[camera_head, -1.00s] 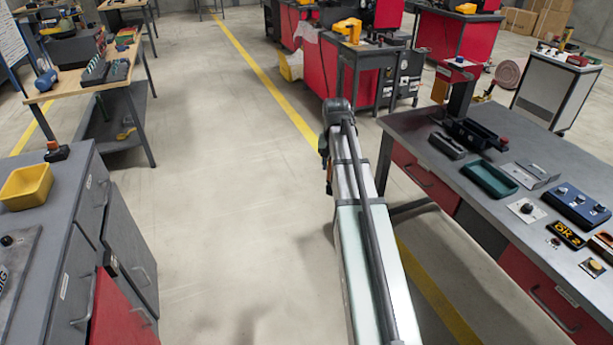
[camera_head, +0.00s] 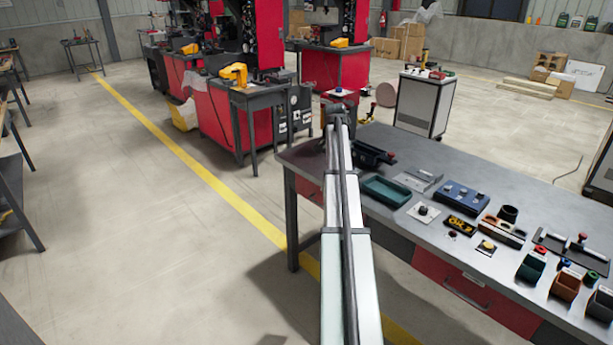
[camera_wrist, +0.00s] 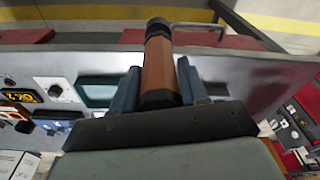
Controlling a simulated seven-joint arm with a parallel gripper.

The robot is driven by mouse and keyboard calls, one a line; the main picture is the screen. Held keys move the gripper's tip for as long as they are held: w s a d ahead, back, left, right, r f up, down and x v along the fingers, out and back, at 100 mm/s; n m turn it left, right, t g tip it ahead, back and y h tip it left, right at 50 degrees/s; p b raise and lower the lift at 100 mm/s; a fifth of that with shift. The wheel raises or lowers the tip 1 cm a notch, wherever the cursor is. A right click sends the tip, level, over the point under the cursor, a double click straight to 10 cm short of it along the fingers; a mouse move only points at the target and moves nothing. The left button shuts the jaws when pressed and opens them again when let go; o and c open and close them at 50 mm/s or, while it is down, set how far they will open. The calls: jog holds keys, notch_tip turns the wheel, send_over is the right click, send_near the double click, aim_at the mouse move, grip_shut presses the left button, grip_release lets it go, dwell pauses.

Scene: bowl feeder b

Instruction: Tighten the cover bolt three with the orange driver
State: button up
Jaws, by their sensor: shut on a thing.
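The orange driver (camera_wrist: 157,66), an orange-brown cylinder with dark ends, stands between the blue fingers of my gripper (camera_wrist: 159,84) in the wrist view. My gripper is shut on it. In the head view my arm reaches away to the far left end of the grey workbench, and its own links hide the gripper and driver. I cannot make out cover bolt three or the cover in either view.
The grey workbench (camera_head: 470,165) fills the right. A white cabinet (camera_head: 425,104) stands behind. The floor left of the bench is clear.

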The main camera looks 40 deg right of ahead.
jog(key=s+d+r+m+g, duration=0.1)
jog(key=s+d+r+m, duration=0.15)
jog(key=s+d, duration=0.8)
jog(key=s+d+r+m, duration=0.2)
jog(key=s+d+m, duration=0.35)
jog(key=d, duration=0.75)
jog(key=s+d+r+m, duration=0.1)
jog(key=s+d+r, duration=0.1)
jog(key=s+d, duration=0.5)
jog(key=s+d+r+m, duration=0.2)
jog(key=s+d, duration=0.6)
jog(key=s, duration=0.9)
jog(key=shift+m+g, duration=0.3)
jog(key=shift+d+f, duration=0.1)
